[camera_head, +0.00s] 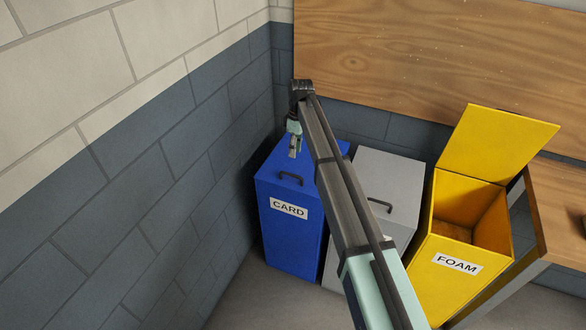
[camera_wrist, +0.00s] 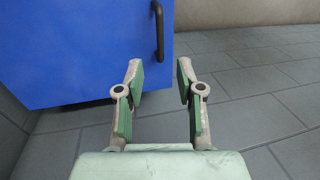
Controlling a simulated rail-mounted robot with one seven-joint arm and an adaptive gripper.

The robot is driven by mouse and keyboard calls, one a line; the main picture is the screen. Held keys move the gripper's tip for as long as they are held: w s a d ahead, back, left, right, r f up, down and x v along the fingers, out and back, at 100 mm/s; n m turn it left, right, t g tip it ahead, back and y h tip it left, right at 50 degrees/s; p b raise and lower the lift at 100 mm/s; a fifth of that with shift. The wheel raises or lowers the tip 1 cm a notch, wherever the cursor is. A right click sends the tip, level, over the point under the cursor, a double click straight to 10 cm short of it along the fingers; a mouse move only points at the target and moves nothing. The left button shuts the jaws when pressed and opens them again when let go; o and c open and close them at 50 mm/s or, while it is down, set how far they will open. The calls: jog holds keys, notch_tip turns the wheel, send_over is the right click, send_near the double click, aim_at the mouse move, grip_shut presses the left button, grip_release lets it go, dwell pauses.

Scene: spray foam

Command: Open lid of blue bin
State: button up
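The blue bin (camera_head: 290,236) with the CARD label stands against the left wall, and its lid (camera_head: 272,167) is shut. A dark handle (camera_head: 291,178) lies near the lid's front edge. My gripper (camera_head: 293,152) is above the lid, farther back than the handle. In the wrist view my gripper (camera_wrist: 159,72) is open with nothing between its fingers. The blue lid (camera_wrist: 80,50) fills the upper left there, and the handle (camera_wrist: 160,30) is beyond the fingertips, apart from them. My arm hides the right side of the bin in the head view.
A grey bin (camera_head: 385,175) with a shut lid stands right of the blue one, partly behind my arm. A yellow FOAM bin (camera_head: 440,285) has its lid raised. A wooden table (camera_head: 560,210) is at the far right. Grey floor (camera_wrist: 240,110) is clear in front.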

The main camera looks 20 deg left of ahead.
jog(key=f, duration=0.3)
jog(key=s+f+p, duration=0.1)
jog(key=f, duration=0.2)
jog(key=f+p, duration=0.1)
jog(key=f, duration=0.2)
jog(key=shift+s+f, duration=0.2)
jog(key=shift+s, duration=0.2)
grip_shut()
